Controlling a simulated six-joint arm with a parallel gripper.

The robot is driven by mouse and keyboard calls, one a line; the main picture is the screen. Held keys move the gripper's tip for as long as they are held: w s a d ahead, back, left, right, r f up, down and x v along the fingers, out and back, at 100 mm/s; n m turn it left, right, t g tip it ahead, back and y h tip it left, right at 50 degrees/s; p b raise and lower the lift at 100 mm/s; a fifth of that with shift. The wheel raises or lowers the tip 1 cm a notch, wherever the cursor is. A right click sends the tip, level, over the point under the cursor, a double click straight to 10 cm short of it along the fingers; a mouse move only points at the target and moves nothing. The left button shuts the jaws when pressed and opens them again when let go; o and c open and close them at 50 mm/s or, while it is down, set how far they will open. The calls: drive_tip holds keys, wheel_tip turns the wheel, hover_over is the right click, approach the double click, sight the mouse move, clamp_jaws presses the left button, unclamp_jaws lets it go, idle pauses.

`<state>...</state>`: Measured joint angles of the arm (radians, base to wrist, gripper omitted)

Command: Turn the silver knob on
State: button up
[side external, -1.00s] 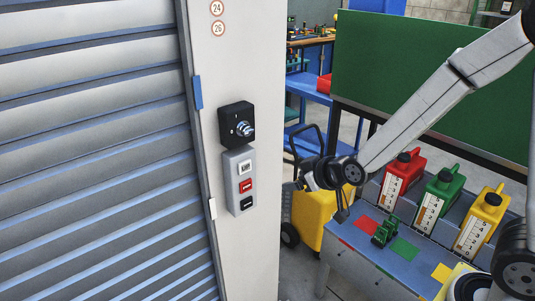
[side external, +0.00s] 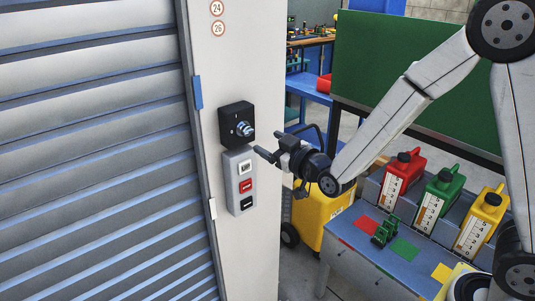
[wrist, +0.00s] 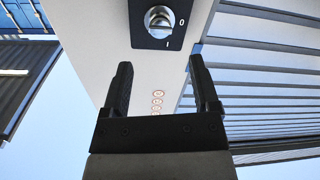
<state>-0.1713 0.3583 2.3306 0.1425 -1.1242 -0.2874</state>
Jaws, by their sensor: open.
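The silver knob (side external: 244,129) sits on a black square plate (side external: 230,117) on the pale post. In the wrist view the silver knob (wrist: 159,20) is at the top, on its dark plate with the marks 0 and I beside it. My gripper (side external: 265,147) is to the right of the knob in the side view, pointing toward the post, apart from the knob. In the wrist view my gripper (wrist: 160,75) has two black fingers spread apart with nothing between them, and the knob lies beyond the tips.
A grey panel with white, red and black buttons (side external: 239,180) is right below the knob plate. A ribbed shutter (side external: 95,160) fills the left. Red (side external: 402,178), green (side external: 441,195) and yellow (side external: 482,222) canisters stand on a blue-topped bench at the right.

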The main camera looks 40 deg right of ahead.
sight(249, 132)
drive_tip(key=shift+w+a, duration=0.15)
drive_tip(key=shift+w, duration=3.65)
clamp_jaws()
